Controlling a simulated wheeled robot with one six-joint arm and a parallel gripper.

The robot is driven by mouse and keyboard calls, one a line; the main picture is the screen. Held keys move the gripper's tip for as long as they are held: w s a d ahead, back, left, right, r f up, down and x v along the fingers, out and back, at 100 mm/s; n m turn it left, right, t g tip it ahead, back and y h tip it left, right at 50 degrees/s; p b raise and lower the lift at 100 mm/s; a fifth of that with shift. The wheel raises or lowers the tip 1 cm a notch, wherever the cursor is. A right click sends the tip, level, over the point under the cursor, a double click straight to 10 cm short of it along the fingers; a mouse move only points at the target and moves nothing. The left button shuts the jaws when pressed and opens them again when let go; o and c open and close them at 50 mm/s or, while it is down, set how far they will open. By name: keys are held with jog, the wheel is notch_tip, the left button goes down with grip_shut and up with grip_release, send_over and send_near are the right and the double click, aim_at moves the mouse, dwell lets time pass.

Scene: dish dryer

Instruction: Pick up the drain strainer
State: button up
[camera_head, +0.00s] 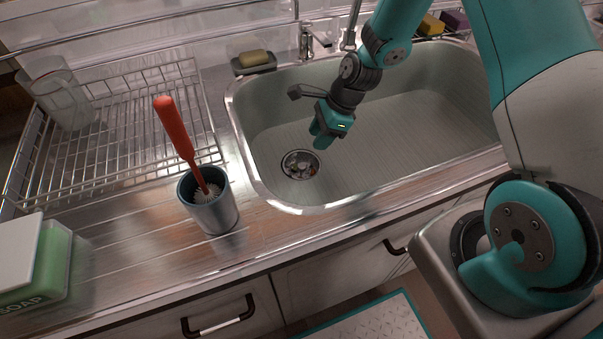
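The drain strainer (300,165) is a small round metal piece at the bottom of the sink basin, near its left side. Several small brownish and pale bits show in it. My gripper (320,141) is over the basin, above and a little right of the strainer, pointing down. A visible gap in the picture separates its teal fingertips from the strainer. The fingers overlap in this view, so their opening is unclear. I see nothing held between them.
The sink basin (400,125) has raised walls around the strainer. A metal cup (211,212) with an orange-handled brush (176,130) stands left of it. A faucet (309,40) and a soap dish (254,69) are behind. A wire rack (120,135) is at left.

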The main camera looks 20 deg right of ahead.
aim_at(302, 165)
jog(key=b+x, duration=0.1)
jog(key=x, duration=1)
jog(key=shift+s+f, duration=0.1)
jog(key=shift+s, duration=0.05)
grip_shut()
